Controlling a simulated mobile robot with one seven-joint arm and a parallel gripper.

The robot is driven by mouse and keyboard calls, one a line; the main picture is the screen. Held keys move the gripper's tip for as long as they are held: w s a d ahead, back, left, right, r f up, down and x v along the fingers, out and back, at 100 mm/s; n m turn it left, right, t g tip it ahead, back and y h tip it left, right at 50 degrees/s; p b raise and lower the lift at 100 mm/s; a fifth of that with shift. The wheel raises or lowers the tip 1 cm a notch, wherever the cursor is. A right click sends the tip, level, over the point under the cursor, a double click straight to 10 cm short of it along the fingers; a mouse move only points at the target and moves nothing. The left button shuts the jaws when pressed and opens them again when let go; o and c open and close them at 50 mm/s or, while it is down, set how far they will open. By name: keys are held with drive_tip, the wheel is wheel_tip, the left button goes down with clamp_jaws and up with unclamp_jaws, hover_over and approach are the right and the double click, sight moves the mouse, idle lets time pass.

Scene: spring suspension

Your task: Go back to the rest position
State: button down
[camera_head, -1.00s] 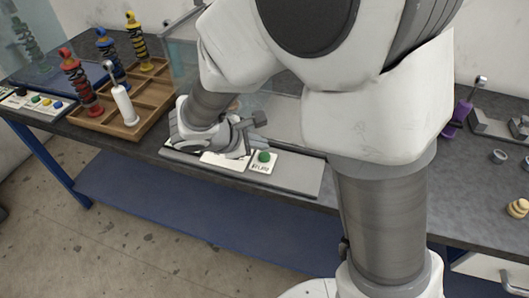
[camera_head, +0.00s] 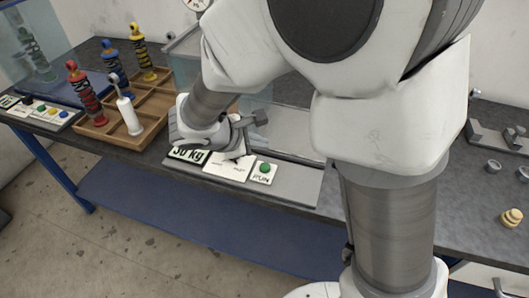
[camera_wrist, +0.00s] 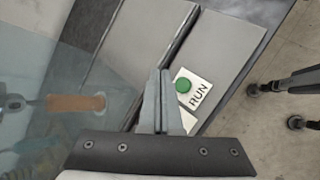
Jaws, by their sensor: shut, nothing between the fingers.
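My gripper (camera_head: 238,150) is low over the grey control panel of the test machine, in the middle of the head view. Its fingers are shut and empty. In the wrist view the closed fingertips (camera_wrist: 160,74) point up the picture, just left of the green RUN button (camera_wrist: 183,85). In the head view the button (camera_head: 264,167) is right of the gripper. I cannot tell whether the fingers touch the panel. A display (camera_head: 187,153) that seems to read 50 kg shows below the wrist. My forearm hides part of the machine.
A wooden tray (camera_head: 104,138) holds red, blue, yellow and white spring struts at left. A panel with coloured buttons (camera_head: 42,114) is farther left. Clear walls (camera_head: 180,50) stand behind my wrist. Small cups and a beige stacked piece (camera_head: 511,218) lie at right on the dark bench.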

drive_tip(key=s+d+r+m+g+y+p, duration=0.1)
drive_tip(key=s+d+r+m+g+p, duration=0.15)
drive_tip(key=s+d+r+m, duration=0.65)
drive_tip(key=s+d+r+m+t+y+p, duration=0.1)
drive_tip(key=s+d+r+m+y+p, duration=0.2)
drive_tip(key=s+r+m, duration=0.6)
drive_tip(key=shift+d+r+y, duration=0.15)
drive_tip(key=shift+d+y, duration=0.6)
drive_tip(key=shift+y, duration=0.45)
drive_tip(key=shift+t, duration=0.25)
